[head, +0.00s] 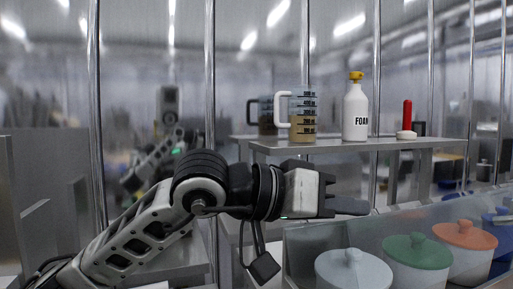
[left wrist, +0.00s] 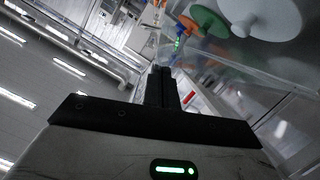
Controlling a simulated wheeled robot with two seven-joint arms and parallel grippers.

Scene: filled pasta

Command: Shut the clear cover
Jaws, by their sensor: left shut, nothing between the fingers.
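The clear cover (head: 316,236) is a see-through panel at the lower right of the head view, with the lidded pots showing through or beside it. I cannot tell its exact angle. Clear sheeting that looks like the cover also shows in the left wrist view (left wrist: 225,75), on the right side. My left gripper (head: 350,206) reaches in from the left, just above the cover's top edge in the picture. Its fingers (left wrist: 161,86) are together and empty. I cannot tell whether they touch the cover. My right gripper is in neither view.
Pots with white (head: 353,268), green (head: 417,250) and orange (head: 465,236) lids stand at the lower right, with blue beyond. Behind, a metal shelf (head: 370,145) holds a measuring jug (head: 303,118), a white FOAM bottle (head: 355,112) and a red-handled tool (head: 407,116). Upright metal poles (head: 210,80) stand behind my arm.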

